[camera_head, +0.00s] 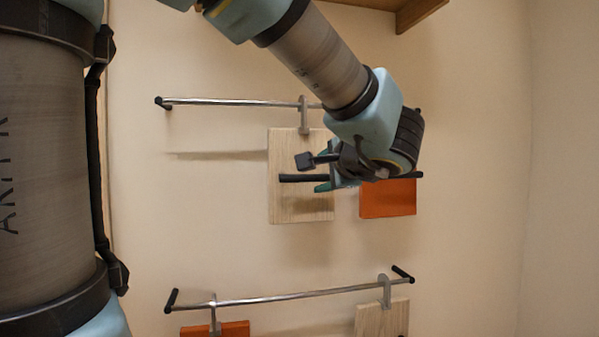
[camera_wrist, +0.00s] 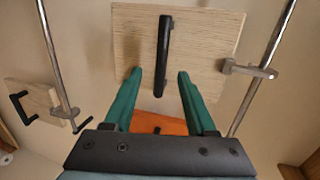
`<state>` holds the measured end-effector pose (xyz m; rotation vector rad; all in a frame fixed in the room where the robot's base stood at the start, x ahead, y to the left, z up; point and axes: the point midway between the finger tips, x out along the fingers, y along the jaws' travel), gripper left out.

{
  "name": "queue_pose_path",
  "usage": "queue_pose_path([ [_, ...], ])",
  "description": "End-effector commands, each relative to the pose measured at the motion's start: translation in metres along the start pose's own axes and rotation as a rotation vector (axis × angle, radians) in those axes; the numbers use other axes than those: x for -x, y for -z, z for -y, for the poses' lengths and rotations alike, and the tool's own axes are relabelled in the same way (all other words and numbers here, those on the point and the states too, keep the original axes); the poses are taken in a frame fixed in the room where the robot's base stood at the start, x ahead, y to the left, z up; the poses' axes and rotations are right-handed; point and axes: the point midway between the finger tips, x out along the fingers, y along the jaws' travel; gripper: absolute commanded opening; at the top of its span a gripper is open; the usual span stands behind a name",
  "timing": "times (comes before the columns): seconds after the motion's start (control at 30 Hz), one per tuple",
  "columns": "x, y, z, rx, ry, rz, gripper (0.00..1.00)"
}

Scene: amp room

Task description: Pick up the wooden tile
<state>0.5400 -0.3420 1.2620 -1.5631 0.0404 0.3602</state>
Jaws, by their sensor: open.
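A pale wooden tile (camera_head: 300,205) with a black bar handle (camera_head: 303,178) hangs by a grey hook from the upper metal rail in the head view. In the wrist view the tile (camera_wrist: 215,45) fills the upper middle, and its black handle (camera_wrist: 164,50) lies in line between the two green fingers. My gripper (camera_wrist: 160,75) is open and empty, with its fingertips on either side of the handle's near end. In the head view my gripper (camera_head: 323,183) is at the tile's right side, partly hidden by my wrist. Contact with the handle cannot be told.
An orange tile (camera_head: 388,205) hangs just right of the wooden tile, partly behind my wrist. The upper rail (camera_head: 230,102) and lower rail (camera_head: 300,298) stand out from the wall. Another wooden tile (camera_head: 375,320) and orange tile (camera_head: 235,329) hang below. A wooden shelf (camera_head: 420,12) is above.

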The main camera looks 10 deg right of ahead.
Motion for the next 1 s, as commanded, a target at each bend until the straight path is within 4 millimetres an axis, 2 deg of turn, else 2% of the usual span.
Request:
queue_pose_path([
  [0.23, -0.019, -0.002, 0.002, -0.003, -0.004, 0.003, 0.57],
  [0.5, -0.057, -0.004, 0.003, -0.003, -0.004, 0.003, 0.57],
  [0.8, -0.062, -0.003, 0.002, -0.001, -0.003, 0.001, 0.57],
  [1.0, -0.062, -0.003, 0.002, -0.001, -0.003, 0.001, 0.35],
])
